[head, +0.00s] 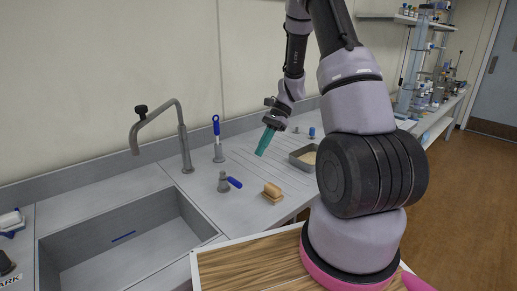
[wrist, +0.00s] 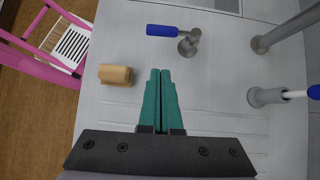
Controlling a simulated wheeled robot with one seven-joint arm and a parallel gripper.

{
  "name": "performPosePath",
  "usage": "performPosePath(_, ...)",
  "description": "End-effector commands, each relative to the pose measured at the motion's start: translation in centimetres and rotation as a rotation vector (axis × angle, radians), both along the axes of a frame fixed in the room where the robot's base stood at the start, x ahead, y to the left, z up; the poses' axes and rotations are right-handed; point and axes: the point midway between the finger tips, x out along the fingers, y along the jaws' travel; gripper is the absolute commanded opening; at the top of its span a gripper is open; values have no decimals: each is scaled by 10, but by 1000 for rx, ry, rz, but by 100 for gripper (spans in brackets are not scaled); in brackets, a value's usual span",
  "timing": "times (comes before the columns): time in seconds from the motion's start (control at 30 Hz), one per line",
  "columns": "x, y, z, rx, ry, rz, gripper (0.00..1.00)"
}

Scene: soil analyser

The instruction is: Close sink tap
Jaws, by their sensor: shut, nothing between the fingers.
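The sink tap (head: 184,140) is a grey post with a bent spout that reaches over the basin; no water stream shows. On the counter beside it stand two small grey valves with blue levers. The front valve (head: 223,184) has its lever pointing sideways to the right; it also shows in the wrist view (wrist: 187,46). The back valve (head: 218,152) has its lever standing up; it also shows in the wrist view (wrist: 263,97). My gripper (head: 260,154), with teal fingers, is above the counter right of both valves, shut and empty. In the wrist view its fingertips (wrist: 160,72) point toward the front valve, apart from it.
The sink basin (head: 125,243) lies left of the valves. A tan block (head: 273,191) sits near the counter's front edge, close to the front valve. A grey tray (head: 302,156) stands farther right. The ribbed counter between is clear.

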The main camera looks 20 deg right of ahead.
Motion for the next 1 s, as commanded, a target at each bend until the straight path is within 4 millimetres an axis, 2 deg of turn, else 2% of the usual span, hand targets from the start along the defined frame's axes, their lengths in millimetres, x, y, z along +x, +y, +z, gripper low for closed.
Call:
performPosePath(0.3, -20, 40, -54, -1, 5, 2, 0)
performPosePath(0.4, -25, 55, -55, -1, 1, 3, 0)
performPosePath(0.6, -33, 72, -59, -2, 0, 2, 0)
performPosePath(1.0, -34, 75, -59, -2, 0, 1, 0)
